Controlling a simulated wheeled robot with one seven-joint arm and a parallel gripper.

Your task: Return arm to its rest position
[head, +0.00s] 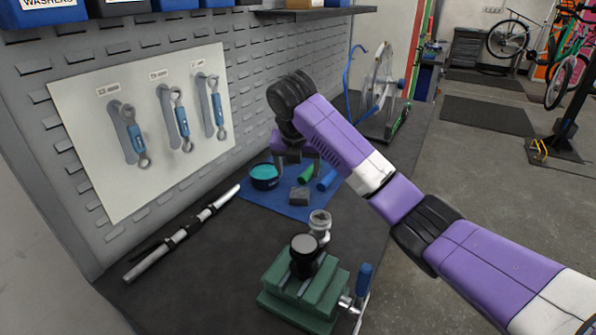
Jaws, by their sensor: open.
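My arm, purple with black joints, reaches in from the lower right over the workbench (215,285). My gripper (297,163) points down above a blue mat (262,203), with its fingers apart. I see nothing held between the fingers. Around and below it on the mat are a dark bowl with teal contents (264,178), a grey block (299,196), a green cylinder (306,173) and a blue cylinder (327,180). The gripper partly hides the mat's far side. I cannot tell its exact height above these things.
A green vise (300,296) with a dark round piece stands at the front, a small clear jar (319,222) behind it. A long rod tool (183,235) lies left. Wrenches hang on a white panel (100,180). A wheel stand (385,95) is at the back. Open floor lies right.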

